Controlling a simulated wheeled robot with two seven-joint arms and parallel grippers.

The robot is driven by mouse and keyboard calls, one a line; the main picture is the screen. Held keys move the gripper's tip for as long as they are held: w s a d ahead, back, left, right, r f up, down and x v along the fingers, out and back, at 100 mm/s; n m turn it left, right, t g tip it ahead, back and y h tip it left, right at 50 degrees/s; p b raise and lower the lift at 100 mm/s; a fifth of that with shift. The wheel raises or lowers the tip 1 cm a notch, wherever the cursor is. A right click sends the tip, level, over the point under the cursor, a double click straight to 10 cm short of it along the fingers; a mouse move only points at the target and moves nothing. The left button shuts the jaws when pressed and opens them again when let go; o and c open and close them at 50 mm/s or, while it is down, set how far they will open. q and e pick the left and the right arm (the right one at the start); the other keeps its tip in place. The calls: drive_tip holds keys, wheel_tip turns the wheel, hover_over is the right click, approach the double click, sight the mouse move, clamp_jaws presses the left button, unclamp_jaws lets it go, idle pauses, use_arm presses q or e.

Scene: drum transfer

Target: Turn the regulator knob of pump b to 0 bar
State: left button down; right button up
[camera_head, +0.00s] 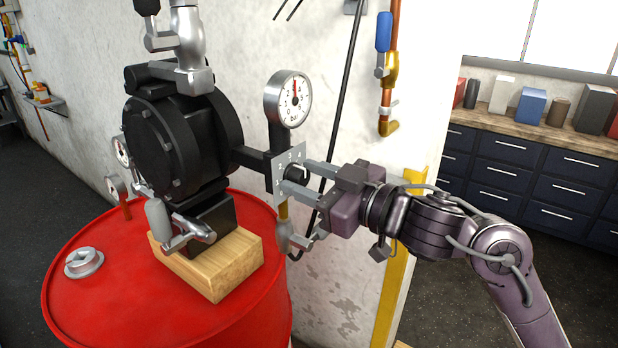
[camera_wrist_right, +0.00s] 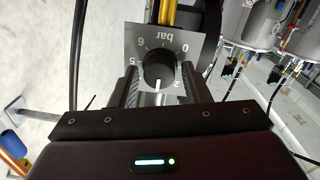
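The regulator knob (camera_wrist_right: 158,70) is a black round knob on a grey square scale plate (camera_wrist_right: 202,48) marked in bar. Its white pointer line points down in the right wrist view, between the 2 and the 5, away from the 0. In the head view the scale plate (camera_head: 281,160) stands right of the black pump (camera_head: 165,145), below a round pressure gauge (camera_head: 288,99). My right gripper (camera_head: 299,178) reaches in from the right, its fingers on either side of the knob. Narrow gaps seem to show between fingers and knob. My left gripper is out of view.
The pump stands on a wooden block (camera_head: 213,262) on a red drum (camera_head: 100,305). A ball valve (camera_head: 180,232) is at its front. A copper pipe with a blue-handled valve (camera_head: 384,35) runs down the wall. Drawer cabinets (camera_head: 500,165) stand behind right.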

drive_tip(key=c, duration=0.7)
